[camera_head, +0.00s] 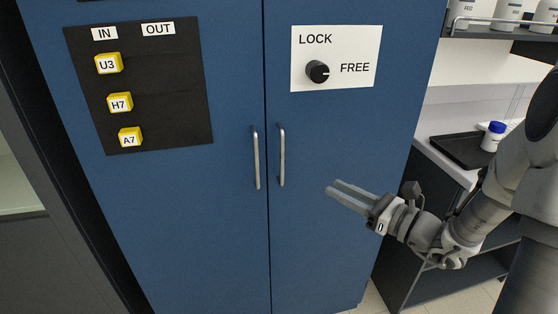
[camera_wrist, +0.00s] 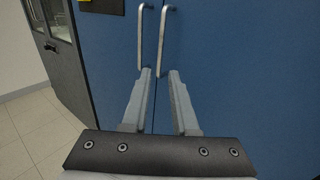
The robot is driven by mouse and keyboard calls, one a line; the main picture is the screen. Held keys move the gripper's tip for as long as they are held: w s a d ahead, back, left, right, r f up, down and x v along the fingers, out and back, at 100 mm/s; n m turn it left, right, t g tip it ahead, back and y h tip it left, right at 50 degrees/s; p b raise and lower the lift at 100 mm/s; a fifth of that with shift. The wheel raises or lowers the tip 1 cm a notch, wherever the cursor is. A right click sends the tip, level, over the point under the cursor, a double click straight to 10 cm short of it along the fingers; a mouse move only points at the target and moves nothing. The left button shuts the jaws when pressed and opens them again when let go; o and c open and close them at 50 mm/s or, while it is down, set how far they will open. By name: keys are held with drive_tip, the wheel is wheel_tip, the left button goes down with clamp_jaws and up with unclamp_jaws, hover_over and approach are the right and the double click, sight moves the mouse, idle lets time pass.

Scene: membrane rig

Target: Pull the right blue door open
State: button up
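The right blue door (camera_head: 330,140) is shut, its edge meeting the left blue door (camera_head: 190,200) at a thin seam. Its vertical metal handle (camera_head: 282,155) is beside the seam, close to the left door's handle (camera_head: 256,158). My gripper (camera_head: 332,188) is in front of the right door, to the right of its handle and slightly lower. In the wrist view the two fingers (camera_wrist: 160,75) are apart with nothing between them. The right handle (camera_wrist: 161,42) shows ahead between the fingertips, and the left handle (camera_wrist: 140,38) is beside it.
A white lock panel (camera_head: 336,58) with a black knob (camera_head: 317,71) is on the right door; the knob's mark points toward FREE. A black board (camera_head: 140,84) with yellow tags is on the left door. A counter with a black tray (camera_head: 462,150) and a bottle stands at right.

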drive_tip(key=b, duration=0.1)
hover_over(282, 182)
drive_tip(key=shift+w, duration=0.35)
clamp_jaws()
idle(1.4)
